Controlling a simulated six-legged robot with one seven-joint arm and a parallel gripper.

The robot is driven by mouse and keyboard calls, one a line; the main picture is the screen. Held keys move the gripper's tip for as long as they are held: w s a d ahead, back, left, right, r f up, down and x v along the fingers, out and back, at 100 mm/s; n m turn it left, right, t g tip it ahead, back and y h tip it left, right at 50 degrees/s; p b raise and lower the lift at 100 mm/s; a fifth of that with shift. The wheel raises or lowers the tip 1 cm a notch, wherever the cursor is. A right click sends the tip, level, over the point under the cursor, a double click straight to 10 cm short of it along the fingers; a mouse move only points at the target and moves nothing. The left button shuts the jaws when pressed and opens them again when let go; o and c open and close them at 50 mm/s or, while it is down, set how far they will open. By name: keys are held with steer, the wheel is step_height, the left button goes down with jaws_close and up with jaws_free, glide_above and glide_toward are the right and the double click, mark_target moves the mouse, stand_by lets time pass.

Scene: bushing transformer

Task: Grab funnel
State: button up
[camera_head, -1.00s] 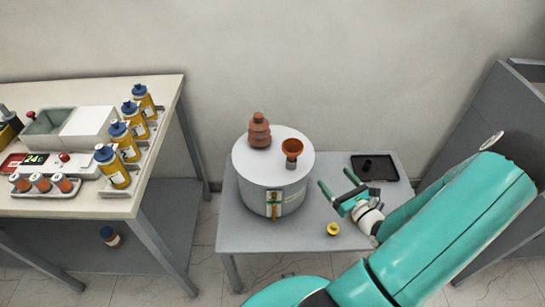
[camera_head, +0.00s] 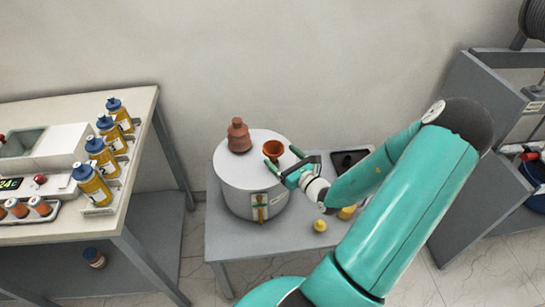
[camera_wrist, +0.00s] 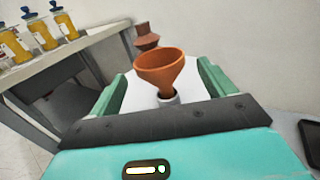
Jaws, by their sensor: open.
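The orange-brown funnel (camera_head: 273,149) stands wide end up on top of the white round transformer tank (camera_head: 228,178), at its right side. In the wrist view the funnel (camera_wrist: 166,72) sits with its stem in a short grey port. My gripper (camera_head: 280,156) is open at the tank's right edge, beside the funnel. In the wrist view its two green fingers (camera_wrist: 160,88) stand apart, one to each side of the funnel, with no contact visible. The brown ribbed bushing (camera_head: 238,135) stands on the tank, left of the funnel.
The tank stands on a grey table (camera_head: 228,244). A black tray (camera_head: 347,160) and a small yellow object (camera_head: 320,225) lie to the right. A workbench (camera_head: 150,110) with several yellow bottles is at left, and a grey cabinet (camera_head: 470,150) at right.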

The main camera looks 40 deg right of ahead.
mark_target(267, 144)
steer(key=w, duration=0.5)
steer(key=shift+w+d, duration=0.15)
steer(key=shift+d, duration=0.05)
steer(key=c, duration=1)
